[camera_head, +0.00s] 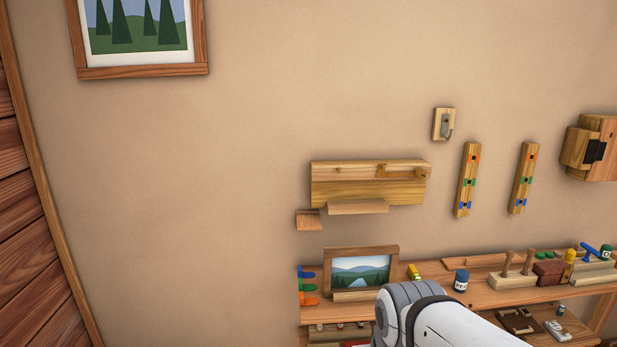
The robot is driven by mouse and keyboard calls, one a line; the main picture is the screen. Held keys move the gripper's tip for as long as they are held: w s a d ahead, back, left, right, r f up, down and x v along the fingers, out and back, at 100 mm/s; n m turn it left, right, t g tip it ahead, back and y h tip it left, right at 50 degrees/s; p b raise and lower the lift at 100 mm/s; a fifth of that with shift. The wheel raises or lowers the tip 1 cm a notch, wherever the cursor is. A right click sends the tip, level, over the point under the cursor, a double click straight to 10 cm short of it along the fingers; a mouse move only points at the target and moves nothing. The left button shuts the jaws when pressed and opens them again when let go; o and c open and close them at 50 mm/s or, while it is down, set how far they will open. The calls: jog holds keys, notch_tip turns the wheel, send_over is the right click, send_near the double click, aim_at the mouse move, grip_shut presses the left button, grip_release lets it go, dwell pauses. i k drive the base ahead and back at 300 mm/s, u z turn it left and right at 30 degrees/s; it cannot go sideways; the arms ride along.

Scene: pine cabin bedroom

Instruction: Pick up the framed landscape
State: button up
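A small framed landscape (360,271) stands at the left end of a wooden shelf or bench top, with a wide brown wood frame around blue hills, green trees and a pale river. A light wooden strip crosses its lower front edge. A larger framed picture of dark green trees (138,35) hangs high on the wall at the top left, cut off by the picture's top edge. My white and grey arm shows in front of the bench, just right of and below the small frame. My gripper is not in view.
Coloured clips (308,286) sit left of the small frame, and a yellow item (414,272) and a blue jar (461,280) to its right. A wooden wall panel with ledge (368,184) hangs above. The wall at left is bare.

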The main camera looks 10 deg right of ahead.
aim_at(368, 267)
jog(key=z, duration=0.15)
jog(key=i, duration=0.9)
jog(key=u, duration=0.05)
